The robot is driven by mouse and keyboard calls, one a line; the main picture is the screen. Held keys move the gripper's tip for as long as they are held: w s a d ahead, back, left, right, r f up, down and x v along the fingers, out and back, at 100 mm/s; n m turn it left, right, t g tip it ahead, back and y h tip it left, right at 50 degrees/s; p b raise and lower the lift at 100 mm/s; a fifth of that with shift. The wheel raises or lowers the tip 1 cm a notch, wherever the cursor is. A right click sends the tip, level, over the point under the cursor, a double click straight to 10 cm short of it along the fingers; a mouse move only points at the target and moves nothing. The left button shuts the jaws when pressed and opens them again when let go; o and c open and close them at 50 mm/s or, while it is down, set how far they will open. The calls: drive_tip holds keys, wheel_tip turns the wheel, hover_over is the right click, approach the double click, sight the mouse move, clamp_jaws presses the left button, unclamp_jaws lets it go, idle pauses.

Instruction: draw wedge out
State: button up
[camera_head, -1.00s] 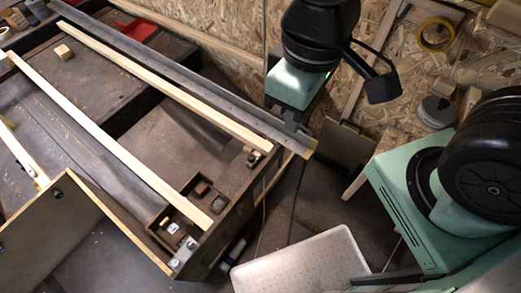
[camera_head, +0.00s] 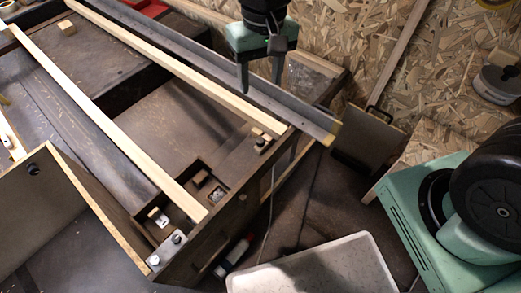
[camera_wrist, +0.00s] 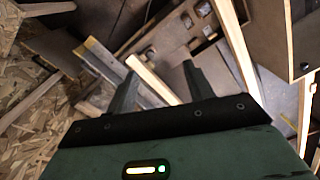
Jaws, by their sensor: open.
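My gripper (camera_head: 260,82) is open and empty, with its two fingers pointing down above the grey metal rail (camera_head: 225,66) at the far side of the bench. In the wrist view my gripper (camera_wrist: 158,82) spreads its fingers over the bench corner. I cannot tell for sure which piece is the wedge. A small wooden block (camera_head: 200,178) sits in a recess near the bench's right end. A loose block (camera_head: 67,27) lies at the upper left.
Two long pale wooden strips (camera_head: 110,122) run across the dark bench. A brown upright panel (camera_head: 65,210) stands at the lower left. A pale tray (camera_head: 320,268) is below the bench's right end. A chipboard wall (camera_head: 345,50) stands behind my gripper.

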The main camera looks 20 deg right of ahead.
sight(261, 140)
drive_tip(key=w+d+f+m+b, duration=0.2)
drive_tip(key=w+f+b, duration=0.4)
drive_tip(key=f, duration=0.4)
drive_tip(key=w+d+f+m+b, duration=0.15)
drive_tip(key=w+f+b, duration=0.35)
drive_tip(key=f, duration=0.5)
drive_tip(key=shift+m+h, duration=0.25)
drive_tip(key=shift+h, duration=0.05)
wheel_tip(261, 140, down, 17)
drive_tip(key=b, duration=0.6)
drive_tip(key=shift+a+r+b, duration=0.15)
drive_tip(key=shift+b, duration=0.25)
clamp_jaws()
drive_tip(key=s+a, duration=0.1)
drive_tip(key=a, duration=0.1)
drive_tip(key=s+a+p, duration=0.1)
drive_tip(key=s+a, duration=0.1)
drive_tip(key=a, duration=0.1)
drive_tip(key=s+a, duration=0.2)
drive_tip(key=a, duration=0.1)
drive_tip(key=shift+s+a, duration=0.1)
drive_tip(key=shift+s, duration=0.15)
unclamp_jaws()
